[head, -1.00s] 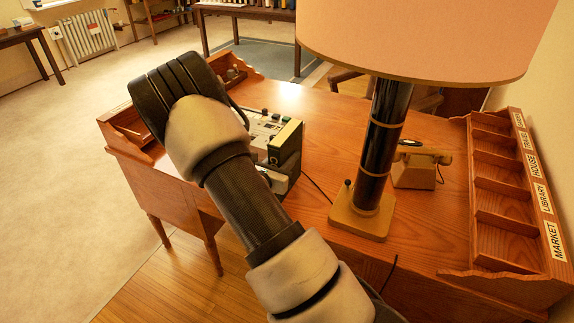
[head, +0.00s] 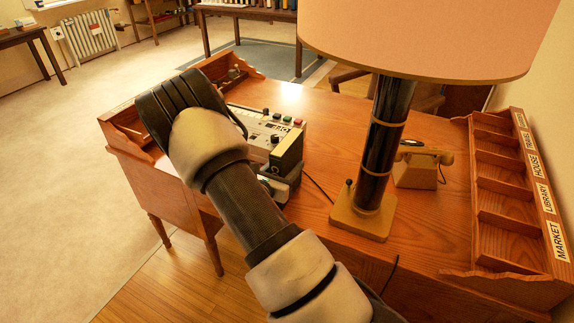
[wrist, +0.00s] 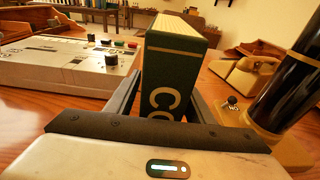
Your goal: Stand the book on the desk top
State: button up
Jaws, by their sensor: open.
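The dark green book (wrist: 172,72) stands upright between the two fingers of my gripper (wrist: 168,105) in the wrist view. Its pale page edge faces up, and large pale letters show on its near side. The fingers are open, one on each side of the book; whether either touches it is unclear. In the head view the book (head: 287,154) shows just right of my wrist, over the desk top (head: 325,135). The book's lower end is hidden, so its contact with the desk cannot be seen. My fingers are largely hidden in the head view.
A grey control machine (head: 262,122) with knobs and buttons lies close left of the book. To the right stand a lamp (head: 375,165) with a square base, a beige telephone (head: 422,168) and a labelled wooden sorter (head: 500,200). A dark cable crosses the bare desk between book and lamp.

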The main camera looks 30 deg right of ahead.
jog(key=shift+r, duration=0.2)
jog(key=v, duration=1.2)
jog(key=shift+f, duration=0.1)
